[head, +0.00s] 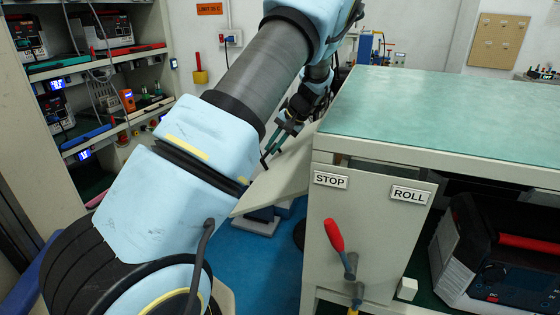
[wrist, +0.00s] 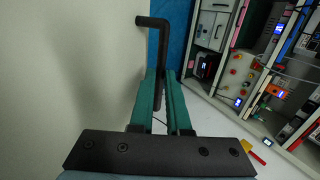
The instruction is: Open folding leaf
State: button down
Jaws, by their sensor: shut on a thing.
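The folding leaf (head: 275,178) is a pale panel at the left end of the green-topped bench. It slants down and to the left from the bench end, neither level nor hanging straight. In the wrist view the leaf (wrist: 65,75) fills the left side as a plain pale surface. My gripper (head: 272,148) is at the leaf's far edge in the head view, partly hidden by my arm. In the wrist view my gripper's green fingers (wrist: 161,80) are shut on a black bent bar handle (wrist: 153,22) beside the leaf.
The bench (head: 440,105) stands at the right, with STOP and ROLL labels and a red-handled lever (head: 334,236) on its end. A black instrument (head: 500,250) sits inside it. Racks with instruments (head: 100,30) stand at the left. Blue floor (head: 255,270) shows below the leaf.

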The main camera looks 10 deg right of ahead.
aim_at(291, 154)
jog(key=shift+w+r+y, duration=0.15)
jog(key=shift+r+y, duration=0.15)
jog(key=shift+r, duration=0.55)
jog(key=c, duration=1.5)
grip_release()
jog(key=shift+a+r, duration=0.1)
jog(key=shift+r, duration=0.15)
jog(key=shift+c, duration=0.2)
jog(key=o, duration=0.7)
jog(key=shift+f, duration=0.1)
jog(key=shift+c, duration=0.2)
jog(key=b+v, duration=0.3)
jog(key=v, duration=0.7)
jog(key=shift+s+r, duration=0.25)
jog(key=shift+r, duration=0.1)
